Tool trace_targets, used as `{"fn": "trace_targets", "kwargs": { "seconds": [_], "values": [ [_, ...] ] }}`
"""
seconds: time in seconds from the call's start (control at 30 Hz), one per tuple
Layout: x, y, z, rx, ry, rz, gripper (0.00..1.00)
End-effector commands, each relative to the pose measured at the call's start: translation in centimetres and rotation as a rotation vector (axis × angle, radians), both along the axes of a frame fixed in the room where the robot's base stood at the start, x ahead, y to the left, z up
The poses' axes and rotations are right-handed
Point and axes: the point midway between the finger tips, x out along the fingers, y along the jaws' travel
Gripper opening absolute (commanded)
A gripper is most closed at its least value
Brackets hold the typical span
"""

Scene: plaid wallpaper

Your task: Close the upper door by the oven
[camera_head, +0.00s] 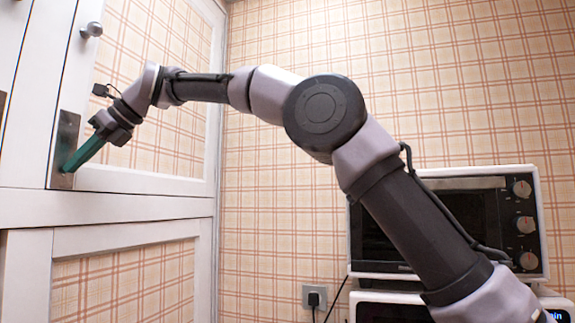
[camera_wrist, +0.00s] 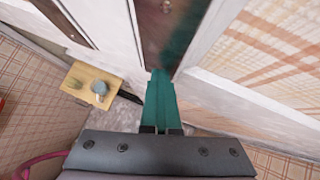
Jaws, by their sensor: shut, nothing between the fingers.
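The upper door (camera_head: 150,185) has a white frame and a plaid panel, at the left in the head view. It has a round knob (camera_head: 91,30) and a metal plate (camera_head: 66,135) on its left side. It looks flush or nearly flush with the cabinet; I cannot tell if a small gap is left. My gripper (camera_head: 70,167) has green fingers, shut and empty, with the tips at the lower part of the plate. In the wrist view the fingertips (camera_wrist: 160,74) meet the plate (camera_wrist: 165,30), seemingly touching. The oven (camera_head: 440,225) stands at the right, partly hidden behind my arm.
A lower plaid door (camera_head: 125,285) sits below the upper one. A wall socket (camera_head: 314,297) with a plug is left of the oven, and another appliance (camera_head: 380,308) is under it. A yellow board (camera_wrist: 92,84) with small objects shows in the wrist view.

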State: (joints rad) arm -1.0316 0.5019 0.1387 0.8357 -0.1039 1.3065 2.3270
Motion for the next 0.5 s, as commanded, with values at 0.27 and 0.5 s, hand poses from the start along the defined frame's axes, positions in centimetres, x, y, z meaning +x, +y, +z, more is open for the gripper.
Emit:
{"fn": "trace_targets", "kwargs": {
  "seconds": [0.27,0.5],
  "values": [
    [0.11,0.55,0.48,0.024,-0.018,0.005,0.00],
    [0.02,-0.22,1.28,0.025,-0.018,0.006,0.00]
  ]
}}
